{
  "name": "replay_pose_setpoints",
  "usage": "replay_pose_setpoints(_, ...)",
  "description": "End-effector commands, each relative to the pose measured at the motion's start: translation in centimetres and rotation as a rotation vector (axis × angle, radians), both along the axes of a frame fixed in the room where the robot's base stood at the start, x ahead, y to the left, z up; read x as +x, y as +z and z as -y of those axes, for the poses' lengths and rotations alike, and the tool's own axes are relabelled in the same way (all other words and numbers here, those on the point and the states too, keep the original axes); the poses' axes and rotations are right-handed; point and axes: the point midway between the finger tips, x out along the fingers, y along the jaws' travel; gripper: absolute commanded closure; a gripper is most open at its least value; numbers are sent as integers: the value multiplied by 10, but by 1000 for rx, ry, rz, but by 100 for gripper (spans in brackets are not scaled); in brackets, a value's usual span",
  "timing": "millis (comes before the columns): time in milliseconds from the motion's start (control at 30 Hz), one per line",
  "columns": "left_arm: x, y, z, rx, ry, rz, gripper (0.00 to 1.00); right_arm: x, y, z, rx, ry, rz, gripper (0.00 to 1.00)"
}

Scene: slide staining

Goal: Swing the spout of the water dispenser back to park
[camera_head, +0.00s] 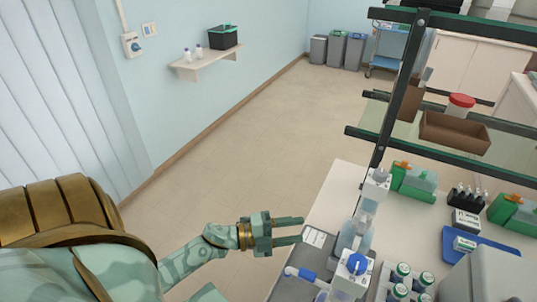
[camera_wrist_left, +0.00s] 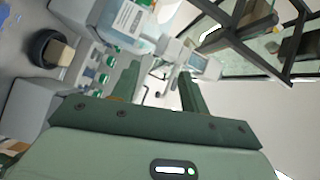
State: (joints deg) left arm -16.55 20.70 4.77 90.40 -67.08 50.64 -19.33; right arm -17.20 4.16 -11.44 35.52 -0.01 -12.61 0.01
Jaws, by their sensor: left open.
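A bottle-top dispenser with a blue knob (camera_head: 357,264) stands at the bench's near left side in the head view. Its white spout (camera_head: 311,277), with a blue sleeve, points left over the bench edge area. A second dispenser with a grey knob (camera_head: 379,177) stands behind it on a clear bottle (camera_head: 358,232). I cannot read which one holds water. My left gripper (camera_head: 302,230) is open and empty, left of the dispensers and beyond the blue-sleeved spout, apart from it. Its open fingers also show in the left wrist view (camera_wrist_left: 158,82). My right gripper is not in view.
Green-capped vials (camera_head: 401,270) stand right of the blue-knobbed dispenser. A dark-framed glass shelf (camera_head: 390,90) rises behind. The floor left of the bench is clear.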

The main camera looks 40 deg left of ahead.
Motion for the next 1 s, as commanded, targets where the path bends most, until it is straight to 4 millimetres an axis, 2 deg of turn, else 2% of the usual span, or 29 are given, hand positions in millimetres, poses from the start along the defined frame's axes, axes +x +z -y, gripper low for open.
replay_pose_setpoints(33,1,-13,-4,-19,33,-30,55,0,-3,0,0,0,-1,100)
replay_pose_setpoints(267,1,-64,-25,-104,195,-170,55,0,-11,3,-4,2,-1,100)
replay_pose_setpoints(600,-13,-138,-47,-196,397,-365,55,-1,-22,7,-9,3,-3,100)
replay_pose_setpoints(800,-23,-167,-54,-228,474,-445,55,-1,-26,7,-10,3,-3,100)
replay_pose_setpoints(1000,-27,-178,-57,-239,505,-477,55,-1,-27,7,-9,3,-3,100)
